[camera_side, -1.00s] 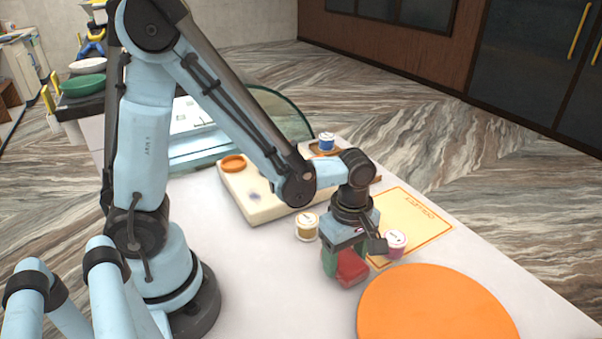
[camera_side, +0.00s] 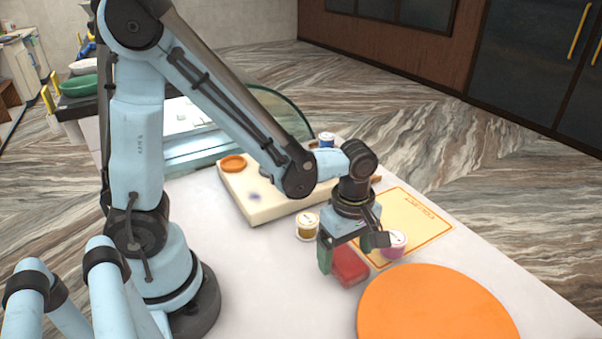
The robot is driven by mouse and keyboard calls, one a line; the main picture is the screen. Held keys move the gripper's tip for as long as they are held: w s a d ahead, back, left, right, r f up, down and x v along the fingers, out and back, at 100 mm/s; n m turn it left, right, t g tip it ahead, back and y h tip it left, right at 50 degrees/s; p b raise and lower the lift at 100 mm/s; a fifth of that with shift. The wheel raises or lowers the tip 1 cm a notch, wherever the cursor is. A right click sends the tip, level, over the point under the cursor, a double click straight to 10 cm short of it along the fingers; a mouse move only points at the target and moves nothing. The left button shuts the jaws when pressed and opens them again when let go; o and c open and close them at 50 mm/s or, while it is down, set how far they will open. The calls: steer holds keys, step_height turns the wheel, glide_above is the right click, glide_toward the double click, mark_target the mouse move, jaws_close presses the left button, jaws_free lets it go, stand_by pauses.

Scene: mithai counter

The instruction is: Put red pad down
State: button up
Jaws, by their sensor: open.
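The red pad (camera_side: 350,267) is a small red block lying on the white counter, just left of the orange disc. My gripper (camera_side: 350,255) is open above and around it, with one finger at the left of the pad and the other at its upper right. The gripper body hides part of the pad's far side. I cannot tell whether either finger still touches it.
A pink-labelled tub (camera_side: 393,246) stands close by the right finger. A yellow-labelled tub (camera_side: 307,226) stands behind left. The large orange disc (camera_side: 436,308) lies in front right. An orange-outlined sheet (camera_side: 418,222) and a cream board (camera_side: 247,196) lie behind.

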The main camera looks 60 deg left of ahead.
mark_target(345, 258)
step_height(345, 258, up, 10)
steer(key=r, duration=0.1)
steer(key=s+a+m+t, duration=0.1)
steer(key=a+m+t, duration=0.6)
steer(key=m, duration=1.1)
steer(key=shift+s+r, duration=0.25)
steer(key=shift+r, duration=0.05)
steer(key=shift+o, duration=0.4)
